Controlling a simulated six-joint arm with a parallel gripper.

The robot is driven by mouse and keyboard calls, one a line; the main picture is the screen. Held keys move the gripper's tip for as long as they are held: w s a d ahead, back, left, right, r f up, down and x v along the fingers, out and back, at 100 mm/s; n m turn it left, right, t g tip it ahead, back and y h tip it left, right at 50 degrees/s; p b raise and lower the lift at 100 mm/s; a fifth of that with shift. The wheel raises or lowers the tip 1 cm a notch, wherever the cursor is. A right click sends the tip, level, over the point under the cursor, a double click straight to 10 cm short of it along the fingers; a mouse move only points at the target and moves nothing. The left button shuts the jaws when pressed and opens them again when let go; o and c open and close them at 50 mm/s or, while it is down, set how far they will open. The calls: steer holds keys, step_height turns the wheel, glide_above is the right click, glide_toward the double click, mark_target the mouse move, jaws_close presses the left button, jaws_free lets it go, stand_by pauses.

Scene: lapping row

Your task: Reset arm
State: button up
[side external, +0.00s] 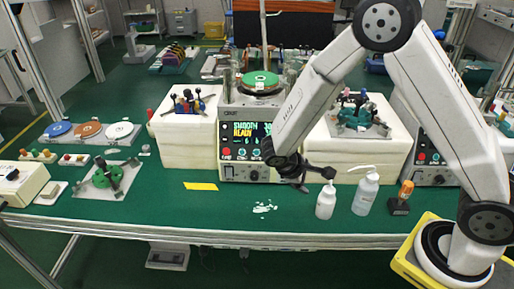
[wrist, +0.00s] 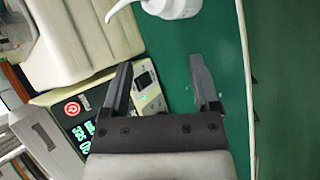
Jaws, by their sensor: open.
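My gripper (side external: 318,180) is low over the green bench, in front of the lapping machine (side external: 245,135) and close to the tops of two white bottles. In the wrist view my gripper (wrist: 160,72) has its two dark fingers spread apart with nothing between them. The left finger overlaps the machine's front panel (wrist: 146,88) in the picture, and the right finger shows against bare green bench top. The lapping machine has a lit display and a green disc (side external: 260,78) on top.
White squeeze bottles (side external: 325,202) and (side external: 366,195) stand right of the gripper, beside an orange-topped tool (side external: 402,198). White blocks (side external: 187,140) flank the machine. A yellow strip (side external: 200,186) and white smear (side external: 264,206) lie on the bench. Front-middle bench (side external: 230,212) is mostly clear.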

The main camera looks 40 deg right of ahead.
steer(key=s+a+r+m+t+y, duration=0.2)
steer(key=s+r+m+t+y, duration=0.2)
steer(key=s+r+y, duration=0.3)
steer(key=shift+s+a+r+m, duration=0.4)
steer(key=shift+s+r+m, duration=0.15)
steer(key=shift+r, duration=0.5)
stand_by(1.0)
